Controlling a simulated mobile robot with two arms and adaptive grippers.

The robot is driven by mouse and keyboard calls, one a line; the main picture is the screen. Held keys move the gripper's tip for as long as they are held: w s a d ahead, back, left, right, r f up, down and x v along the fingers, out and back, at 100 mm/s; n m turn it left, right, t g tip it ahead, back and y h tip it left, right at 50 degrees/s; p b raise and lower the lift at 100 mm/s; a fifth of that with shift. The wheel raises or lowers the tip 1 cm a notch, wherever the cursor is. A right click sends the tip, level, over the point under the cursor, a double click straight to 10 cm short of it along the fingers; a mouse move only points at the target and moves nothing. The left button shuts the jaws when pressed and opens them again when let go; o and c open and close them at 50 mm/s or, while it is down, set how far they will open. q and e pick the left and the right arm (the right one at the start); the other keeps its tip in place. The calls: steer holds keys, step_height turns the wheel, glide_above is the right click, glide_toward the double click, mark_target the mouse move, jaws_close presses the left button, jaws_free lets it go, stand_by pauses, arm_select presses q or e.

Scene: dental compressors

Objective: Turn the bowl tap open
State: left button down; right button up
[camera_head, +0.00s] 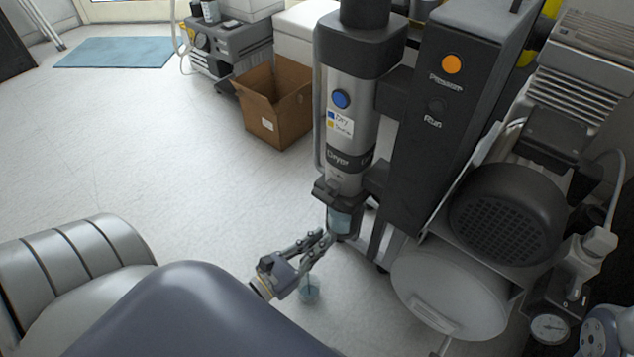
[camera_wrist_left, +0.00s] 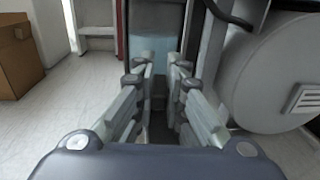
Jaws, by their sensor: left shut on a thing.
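The dryer (camera_head: 345,150) is a grey and black upright column with a blue button and a "Dryer" label. Its clear bluish bowl (camera_head: 340,221) hangs at the bottom, and it also shows in the left wrist view (camera_wrist_left: 150,48) just beyond the fingers. My left gripper (camera_head: 324,238) reaches in from the lower left to the underside of the bowl. Its fingers (camera_wrist_left: 159,68) are closed in on the bowl tap under the bowl. The tap itself is mostly hidden between the fingers. My right gripper is in neither view.
A clear cup (camera_head: 309,291) stands on the floor below my left gripper. The white tank (camera_head: 450,292) and black motor (camera_head: 507,215) stand close on the right. A dark panel (camera_head: 440,120) with an orange light adjoins the dryer. A cardboard box (camera_head: 275,103) is behind; floor to the left is clear.

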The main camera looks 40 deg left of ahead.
arm_select(q)
steer(key=shift+a, duration=0.1)
steer(key=c, duration=1.6)
jaws_free()
steer(key=shift+c, duration=0.2)
steer(key=s+a, duration=0.2)
steer(key=s, duration=0.9)
steer(key=shift+s, duration=0.4)
steer(key=shift+a, duration=0.1)
